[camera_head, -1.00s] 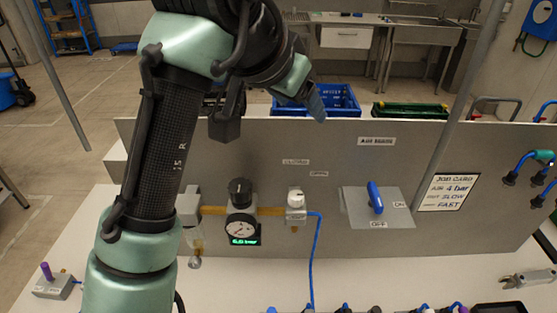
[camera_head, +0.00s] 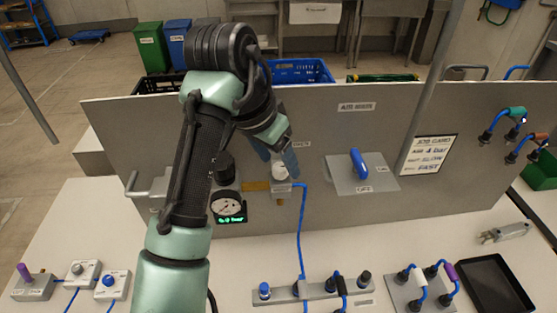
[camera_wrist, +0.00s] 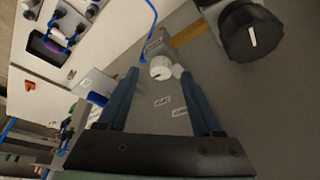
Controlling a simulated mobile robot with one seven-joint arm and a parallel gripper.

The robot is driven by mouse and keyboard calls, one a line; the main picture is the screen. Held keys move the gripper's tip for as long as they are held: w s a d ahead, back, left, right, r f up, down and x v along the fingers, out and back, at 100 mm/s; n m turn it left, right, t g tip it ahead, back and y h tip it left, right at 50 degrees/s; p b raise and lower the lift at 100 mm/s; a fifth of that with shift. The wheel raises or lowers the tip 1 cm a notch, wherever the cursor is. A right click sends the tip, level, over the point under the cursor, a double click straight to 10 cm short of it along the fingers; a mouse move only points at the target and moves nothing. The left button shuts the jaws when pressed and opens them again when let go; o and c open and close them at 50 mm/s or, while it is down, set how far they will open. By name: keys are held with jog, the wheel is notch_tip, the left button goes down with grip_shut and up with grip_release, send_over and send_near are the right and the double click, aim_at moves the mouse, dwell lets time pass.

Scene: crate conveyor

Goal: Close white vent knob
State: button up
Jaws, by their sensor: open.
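The white vent knob (camera_head: 281,172) sits on a small fitting on the grey panel, just right of the gauge. It also shows in the wrist view (camera_wrist: 161,70), with a dark mark on its face. My gripper (camera_head: 277,160) is open, with its blue fingers close to the knob. In the wrist view the fingers (camera_wrist: 160,85) point toward the knob, one on either side of it. The knob lies around the fingertips; I cannot tell whether they touch it. In the head view a finger partly hides the knob.
A black regulator knob (camera_wrist: 252,32) sits close beside the white knob, above a gauge (camera_head: 227,204) with a green display. A blue lever (camera_head: 358,162) stands out from a plate to the right. A blue hose (camera_head: 301,230) runs down from the fitting.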

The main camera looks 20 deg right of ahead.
jog(key=shift+w+d+f, duration=0.15)
jog(key=shift+f, duration=0.45)
grip_shut()
